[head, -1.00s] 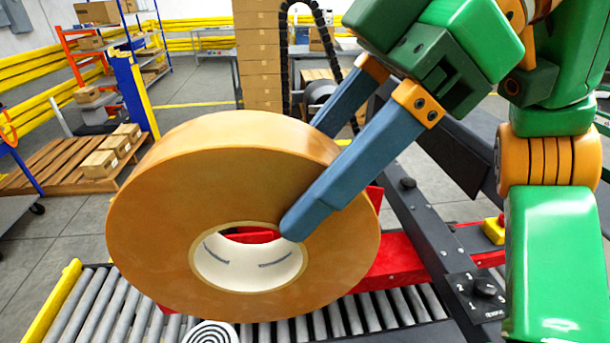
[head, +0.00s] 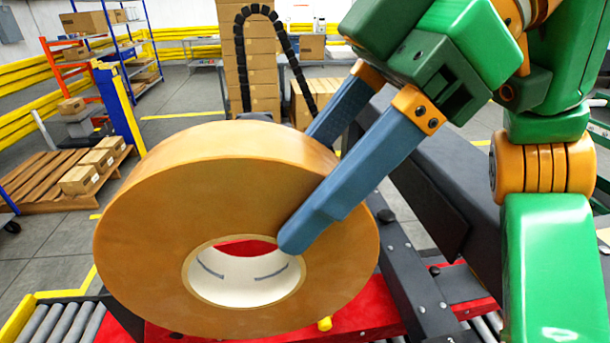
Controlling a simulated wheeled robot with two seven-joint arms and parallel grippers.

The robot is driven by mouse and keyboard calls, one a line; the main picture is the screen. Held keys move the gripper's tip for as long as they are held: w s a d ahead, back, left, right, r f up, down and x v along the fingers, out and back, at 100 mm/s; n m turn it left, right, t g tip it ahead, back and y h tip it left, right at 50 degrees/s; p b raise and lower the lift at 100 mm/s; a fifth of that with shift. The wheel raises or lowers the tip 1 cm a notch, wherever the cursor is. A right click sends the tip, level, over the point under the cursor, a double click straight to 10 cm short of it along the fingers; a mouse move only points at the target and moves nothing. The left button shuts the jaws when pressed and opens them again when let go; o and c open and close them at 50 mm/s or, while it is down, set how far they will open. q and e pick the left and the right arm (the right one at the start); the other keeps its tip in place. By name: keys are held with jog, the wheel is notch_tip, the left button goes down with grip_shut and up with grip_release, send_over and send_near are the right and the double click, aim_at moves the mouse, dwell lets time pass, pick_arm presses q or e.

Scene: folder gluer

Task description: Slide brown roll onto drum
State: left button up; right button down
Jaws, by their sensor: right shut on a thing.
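The brown roll (head: 170,240) is a large ring of brown tape with a white core, held upright with its flat face toward me. My right gripper (head: 300,190) comes in from the upper right and is shut on the roll's rim, one blue finger on the near face and the other behind it. The roll hangs above a red machine part (head: 380,312). The drum cannot be made out; the roll may hide it. My left gripper is not in view.
A roller conveyor (head: 60,322) with a yellow edge lies at lower left. Dark machine bars (head: 405,270) stand right of the roll. A pallet with boxes (head: 85,175), a shelf and stacked cartons (head: 252,70) are farther back.

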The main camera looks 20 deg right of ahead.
jog(key=shift+w+d, duration=0.5)
jog(key=shift+d, duration=0.2)
jog(key=shift+w+a+r+p, duration=0.3)
jog(key=shift+w+a+p, duration=0.2)
jog(key=shift+w, duration=0.2)
jog(key=shift+w+d+f+p, duration=0.1)
jog(key=shift+w+d+p, duration=0.15)
jog(key=shift+w, duration=0.35)
jog(key=shift+w+d+p, duration=0.1)
jog(key=shift+w+d, duration=0.2)
jog(key=shift+w, duration=0.3)
jog(key=shift+w+d+f, duration=0.1)
jog(key=shift+w+d, duration=0.15)
jog(key=shift+w, duration=0.2)
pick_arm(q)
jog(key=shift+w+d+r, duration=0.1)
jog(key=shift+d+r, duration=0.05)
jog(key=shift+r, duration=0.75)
pick_arm(e)
jog(key=shift+s+a, duration=0.2)
jog(key=shift+a, duration=0.05)
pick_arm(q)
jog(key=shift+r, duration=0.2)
pick_arm(e)
jog(key=shift+d, duration=0.35)
pick_arm(q)
jog(key=shift+p, duration=0.35)
